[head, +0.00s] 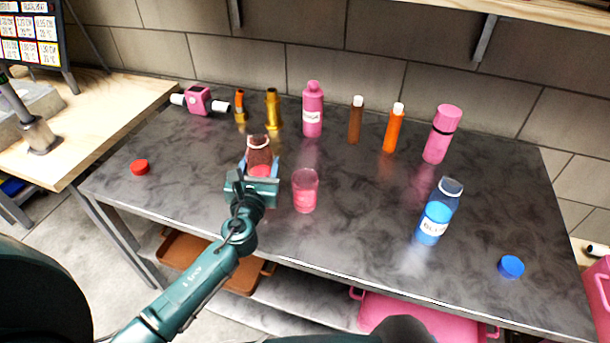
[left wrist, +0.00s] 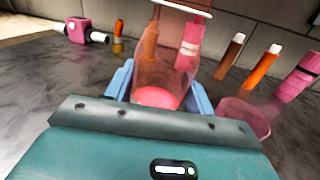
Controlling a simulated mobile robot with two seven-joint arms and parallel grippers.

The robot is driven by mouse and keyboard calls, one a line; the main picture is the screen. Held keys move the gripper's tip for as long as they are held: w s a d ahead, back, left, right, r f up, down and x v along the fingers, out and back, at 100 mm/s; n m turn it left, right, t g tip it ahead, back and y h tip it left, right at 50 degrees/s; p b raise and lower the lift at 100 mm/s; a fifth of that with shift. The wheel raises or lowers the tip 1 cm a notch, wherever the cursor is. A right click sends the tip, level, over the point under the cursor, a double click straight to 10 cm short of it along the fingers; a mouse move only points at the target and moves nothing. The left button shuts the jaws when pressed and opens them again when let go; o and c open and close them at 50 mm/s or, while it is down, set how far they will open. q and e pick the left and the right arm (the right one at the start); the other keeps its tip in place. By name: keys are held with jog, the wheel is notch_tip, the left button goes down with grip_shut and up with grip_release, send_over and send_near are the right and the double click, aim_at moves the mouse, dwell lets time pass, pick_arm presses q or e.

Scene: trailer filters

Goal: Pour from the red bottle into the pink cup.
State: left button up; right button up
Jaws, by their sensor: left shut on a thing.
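The red bottle (head: 259,151) is clear, open at the top and has red liquid low inside. In the left wrist view the bottle (left wrist: 165,70) stands between the blue fingers (left wrist: 160,92), roughly upright. The pink cup (head: 305,191) is see-through and stands on the table just right of the gripper. It also shows at the right of the left wrist view (left wrist: 245,117), apart from the bottle. My right gripper is not in view.
On the dark table (head: 360,215) a red cap (head: 139,167) lies left. A blue bottle (head: 437,215) and blue cap (head: 511,266) are right. Behind stand a pink bottle (head: 313,112), a brown tube (head: 356,122), an orange tube (head: 394,130) and a pink flask (head: 440,138).

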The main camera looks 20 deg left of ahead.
aim_at(255, 156)
pick_arm(q)
jog(key=shift+r+n+p, duration=0.3)
jog(key=shift+r+p, duration=0.1)
jog(key=shift+p, duration=0.05)
notch_tip(255, 156, up, 4)
jog(key=p, duration=0.4)
jog(key=shift+r, duration=0.2)
jog(key=shift+f, duration=0.1)
